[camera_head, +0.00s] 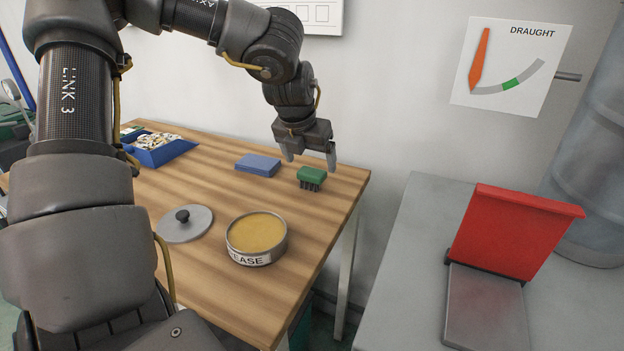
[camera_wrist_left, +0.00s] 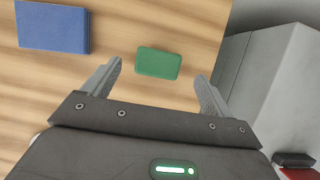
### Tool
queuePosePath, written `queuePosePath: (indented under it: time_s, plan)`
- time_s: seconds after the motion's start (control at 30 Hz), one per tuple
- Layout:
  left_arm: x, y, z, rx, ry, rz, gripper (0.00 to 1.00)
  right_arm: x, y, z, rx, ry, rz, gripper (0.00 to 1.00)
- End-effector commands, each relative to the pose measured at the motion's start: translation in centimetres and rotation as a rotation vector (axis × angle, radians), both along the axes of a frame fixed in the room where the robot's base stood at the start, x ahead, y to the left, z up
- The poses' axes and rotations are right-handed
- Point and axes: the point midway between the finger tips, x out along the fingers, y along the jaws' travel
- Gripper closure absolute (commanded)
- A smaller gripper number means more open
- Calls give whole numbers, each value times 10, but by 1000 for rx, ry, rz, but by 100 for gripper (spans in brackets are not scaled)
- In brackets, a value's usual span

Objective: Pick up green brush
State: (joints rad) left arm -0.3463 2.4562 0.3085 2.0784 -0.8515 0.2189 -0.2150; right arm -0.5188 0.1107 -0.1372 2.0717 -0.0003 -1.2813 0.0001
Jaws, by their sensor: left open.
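The green brush (camera_head: 311,176) lies on the wooden table near its far right corner, with its green back up and dark bristles below. In the left wrist view the green brush (camera_wrist_left: 158,63) shows as a green rectangle just beyond the fingertips, roughly centred between them. My left gripper (camera_head: 311,160) is open and empty, pointing down above and slightly behind the brush, not visibly touching it. Its two spread fingers also show in the left wrist view (camera_wrist_left: 160,80). My right gripper is in neither view.
A blue block (camera_head: 258,165) lies left of the brush. A grease tin (camera_head: 257,233), a round lid (camera_head: 185,223) and a blue tray (camera_head: 160,154) share the wooden table (camera_head: 225,180). A grey cabinet with a red flap (camera_head: 512,232) stands right, across a gap.

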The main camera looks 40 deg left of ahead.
Motion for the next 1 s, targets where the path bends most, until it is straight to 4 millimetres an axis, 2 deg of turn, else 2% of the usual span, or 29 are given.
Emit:
queuePosePath:
  time_s: [0.3, 0.63, 1.0]
  plan:
    - [13, 6, -42, -1, 5, 1, 15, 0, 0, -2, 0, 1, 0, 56]
    - [16, 7, -47, -1, 2, 1, 15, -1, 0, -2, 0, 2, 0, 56]
    - [16, 7, -47, -1, 2, 1, 63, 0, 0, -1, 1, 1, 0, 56]
